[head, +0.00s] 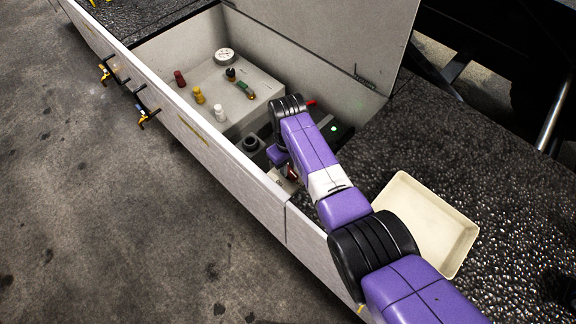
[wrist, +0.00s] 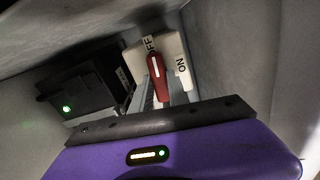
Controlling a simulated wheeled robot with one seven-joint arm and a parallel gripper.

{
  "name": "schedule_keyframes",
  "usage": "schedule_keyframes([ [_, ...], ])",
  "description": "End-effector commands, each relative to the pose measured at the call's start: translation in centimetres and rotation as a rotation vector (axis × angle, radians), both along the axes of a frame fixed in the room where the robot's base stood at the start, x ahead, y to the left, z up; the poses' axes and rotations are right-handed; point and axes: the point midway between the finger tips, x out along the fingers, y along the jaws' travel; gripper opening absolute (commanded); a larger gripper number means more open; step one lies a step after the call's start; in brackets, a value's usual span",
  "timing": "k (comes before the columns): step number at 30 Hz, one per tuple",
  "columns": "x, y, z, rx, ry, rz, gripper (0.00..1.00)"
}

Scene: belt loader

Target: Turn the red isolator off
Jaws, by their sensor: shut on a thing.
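The red isolator handle (wrist: 154,78) shows in the wrist view on a cream housing (wrist: 177,48) marked OFF and ON. Its white stripe lies close to the OFF label, and the ON label is to its right. My gripper (wrist: 160,112) is shut on the red handle; the fingertips are largely hidden behind the dark edge of the gripper body. In the head view the isolator's pale housing (head: 283,181) shows low in the open bay, beside my arm, with a bit of dark red (head: 291,172) next to it. My arm hides much of it.
A black box with a green light (wrist: 85,88) stands left of the isolator. A grey panel with knobs and a gauge (head: 235,95) fills the bay's far left. Bay walls (head: 215,140) and a raised lid (head: 310,35) enclose it. An empty cream tray (head: 440,212) lies outside, right.

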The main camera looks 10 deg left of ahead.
Motion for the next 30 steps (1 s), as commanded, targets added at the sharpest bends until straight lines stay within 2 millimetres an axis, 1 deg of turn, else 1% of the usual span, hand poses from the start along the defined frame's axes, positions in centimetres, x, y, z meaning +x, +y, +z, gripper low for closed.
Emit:
schedule_keyframes([
  [9,-0.02,-0.01,-0.02,-0.001,0.001,0.111,0.00],
  [25,-0.03,0.01,-0.01,-0.001,0.001,0.132,0.00],
  [26,-0.03,0.01,-0.01,-0.001,0.001,0.132,0.26],
  [28,-0.03,0.01,-0.01,-0.001,0.001,0.131,0.40],
  [29,-0.02,0.01,-0.01,-0.001,0.001,0.131,0.42],
  [30,-0.02,0.01,-0.01,-0.001,0.001,0.131,0.42],
])
